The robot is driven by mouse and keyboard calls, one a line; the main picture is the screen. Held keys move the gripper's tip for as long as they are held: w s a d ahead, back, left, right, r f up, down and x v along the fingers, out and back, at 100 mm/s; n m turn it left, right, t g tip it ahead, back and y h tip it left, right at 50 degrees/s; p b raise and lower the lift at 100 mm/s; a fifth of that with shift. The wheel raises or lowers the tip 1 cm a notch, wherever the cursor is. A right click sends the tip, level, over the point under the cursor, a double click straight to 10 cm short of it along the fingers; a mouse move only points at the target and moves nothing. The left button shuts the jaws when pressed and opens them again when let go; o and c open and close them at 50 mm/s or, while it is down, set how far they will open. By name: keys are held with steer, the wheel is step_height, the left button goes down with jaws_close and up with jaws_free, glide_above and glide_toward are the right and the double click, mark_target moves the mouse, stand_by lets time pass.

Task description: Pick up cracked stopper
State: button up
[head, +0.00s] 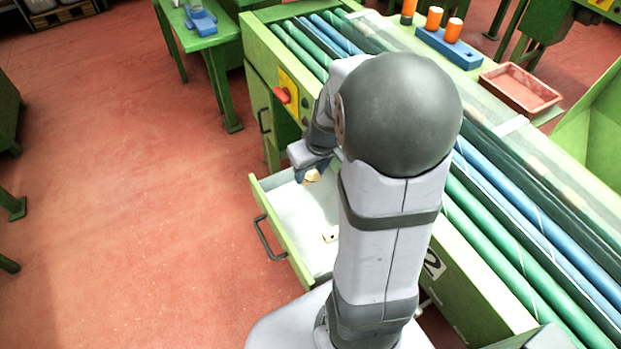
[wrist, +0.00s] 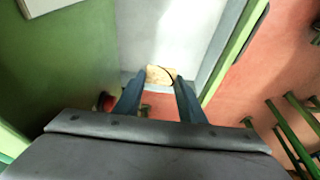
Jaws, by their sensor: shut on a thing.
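A pale tan cork stopper (wrist: 160,75) sits between the tips of my gripper (wrist: 159,84) in the wrist view. A dark line runs near its right side; I cannot tell if it is a crack. In the head view the stopper (head: 312,176) shows small below my gripper (head: 311,172), above the open drawer (head: 272,241). My gripper is shut on it. My arm hides part of the drawer in the head view.
A small pale piece with dark marks (head: 330,238) lies in the drawer. The green bench holds green and blue rollers (head: 480,215). A blue block with orange-topped pieces (head: 448,47) and a red tray (head: 519,88) stand at the back. The red floor at left is clear.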

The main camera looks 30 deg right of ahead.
mark_target(310, 176)
step_height(310, 176, up, 8)
steer(key=p, duration=0.1)
stand_by(0.4)
steer(key=shift+r, duration=0.15)
